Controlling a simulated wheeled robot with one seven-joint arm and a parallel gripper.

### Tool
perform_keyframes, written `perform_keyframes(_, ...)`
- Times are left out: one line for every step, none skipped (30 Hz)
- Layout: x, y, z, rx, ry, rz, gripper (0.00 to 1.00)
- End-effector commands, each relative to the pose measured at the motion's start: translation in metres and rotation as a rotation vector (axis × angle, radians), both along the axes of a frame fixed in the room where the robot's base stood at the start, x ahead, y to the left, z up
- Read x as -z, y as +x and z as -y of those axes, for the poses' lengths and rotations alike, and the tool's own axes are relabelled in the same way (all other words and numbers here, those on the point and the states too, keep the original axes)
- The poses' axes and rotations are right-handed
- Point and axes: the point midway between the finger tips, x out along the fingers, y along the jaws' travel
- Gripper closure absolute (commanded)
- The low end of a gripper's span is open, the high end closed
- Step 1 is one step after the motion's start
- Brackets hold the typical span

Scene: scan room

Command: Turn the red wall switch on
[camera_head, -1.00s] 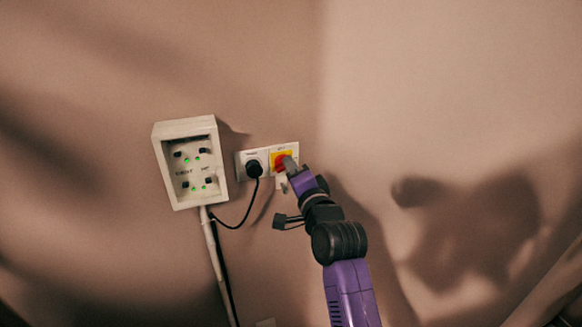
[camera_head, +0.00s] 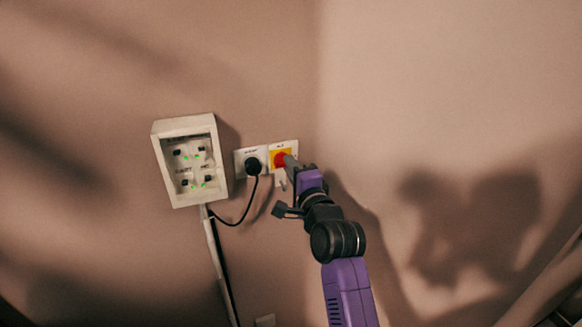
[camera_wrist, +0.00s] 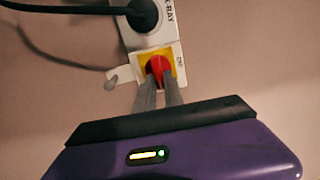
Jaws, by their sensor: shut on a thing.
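The red wall switch (camera_head: 280,159) is a red knob on a yellow square in a white wall plate, left of the room corner. In the wrist view the red knob (camera_wrist: 157,66) sits between the tips of my two grey fingers. My gripper (camera_head: 289,165) reaches it from the lower right in the head view. In the wrist view my gripper (camera_wrist: 158,82) is shut on the knob, and the fingertips cover its lower part. The lettering beside the switch is too small to read surely.
A black plug (camera_head: 253,166) with a cable sits in the socket plate directly left of the switch. A white box (camera_head: 187,163) with green lights is further left, with a pipe (camera_head: 213,250) below it. The right wall (camera_head: 450,90) is bare.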

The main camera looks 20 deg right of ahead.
Motion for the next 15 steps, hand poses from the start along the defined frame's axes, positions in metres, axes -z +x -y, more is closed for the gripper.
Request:
perform_keyframes(0.0012, -0.0002, 0.0016, 0.002, 0.002, -0.002, 1.00)
perform_keyframes(0.0012, -0.0002, 0.0016, 0.002, 0.002, -0.002, 1.00)
perform_keyframes(0.0012, -0.0003, 0.0017, 0.002, 0.002, -0.002, 1.00)
perform_keyframes(0.0012, -0.0003, 0.0017, 0.002, 0.002, -0.002, 1.00)
perform_keyframes(0.0013, -0.0003, 0.0017, 0.002, 0.002, -0.002, 1.00)
perform_keyframes(0.0013, -0.0003, 0.0017, 0.002, 0.002, -0.002, 0.81)
perform_keyframes(0.0013, -0.0003, 0.0017, 0.002, 0.001, -0.002, 0.76)
perform_keyframes(0.0013, -0.0003, 0.0017, 0.002, 0.001, -0.002, 0.70)
perform_keyframes(0.0012, -0.0002, 0.0015, 0.002, 0.001, -0.002, 0.65)
perform_keyframes(0.0011, -0.0001, 0.0014, 0.002, 0.001, -0.002, 0.65)
perform_keyframes(0.0010, -0.0001, 0.0012, 0.002, 0.001, -0.002, 0.65)
perform_keyframes(0.0009, -0.0001, 0.0011, 0.001, 0.000, -0.002, 0.65)
perform_keyframes(0.0008, -0.0001, 0.0010, 0.001, 0.000, -0.001, 0.65)
perform_keyframes(0.0007, -0.0001, 0.0008, 0.001, 0.000, -0.001, 0.65)
perform_keyframes(0.0007, -0.0001, 0.0008, 0.001, 0.000, -0.001, 0.65)
